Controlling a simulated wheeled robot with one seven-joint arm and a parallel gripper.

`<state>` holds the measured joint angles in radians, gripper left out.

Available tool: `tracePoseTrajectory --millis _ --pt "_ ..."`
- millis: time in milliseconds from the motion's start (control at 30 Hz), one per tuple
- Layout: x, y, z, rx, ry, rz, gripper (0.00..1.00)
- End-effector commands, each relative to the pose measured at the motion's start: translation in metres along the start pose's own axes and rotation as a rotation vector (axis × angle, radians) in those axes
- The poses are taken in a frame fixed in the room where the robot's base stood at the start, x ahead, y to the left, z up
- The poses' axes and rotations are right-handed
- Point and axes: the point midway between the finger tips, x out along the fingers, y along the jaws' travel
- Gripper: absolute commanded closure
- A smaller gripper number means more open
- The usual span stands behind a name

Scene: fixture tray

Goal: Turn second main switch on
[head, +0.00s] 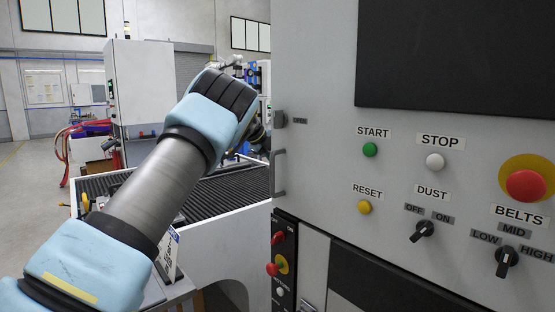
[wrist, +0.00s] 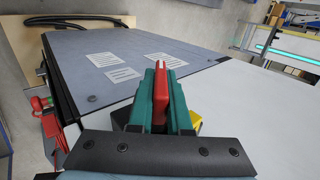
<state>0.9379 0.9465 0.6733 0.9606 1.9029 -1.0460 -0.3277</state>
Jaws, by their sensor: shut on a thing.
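In the wrist view my gripper (wrist: 158,78) has two teal fingers. They are shut on a red switch handle (wrist: 160,95), which stands upright between them. A yellow piece (wrist: 196,119), perhaps the switch's backing plate, shows just right of the fingers. The handle's mount is hidden by my gripper, so I cannot read its on or off position. In the head view my arm reaches up and away past the cabinet's left edge. My gripper and the held handle are hidden there.
A grey cabinet (head: 325,60) with buttons and dials, including DUST (head: 424,230) and BELTS (head: 507,262), fills the right. A black panel (head: 290,245) with red knobs sits at its lower left. A roller conveyor (head: 240,181) lies beyond my arm. Red parts (wrist: 46,120) show at left in the wrist view.

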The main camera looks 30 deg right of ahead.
Motion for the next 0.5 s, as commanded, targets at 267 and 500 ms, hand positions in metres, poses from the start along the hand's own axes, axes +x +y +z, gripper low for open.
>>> tracePoseTrajectory --millis 267,500 --pt "0.0006 0.0010 0.0009 0.003 -0.001 0.138 1.00" --pt "0.0006 0.0013 0.0003 0.000 0.001 0.200 1.00"
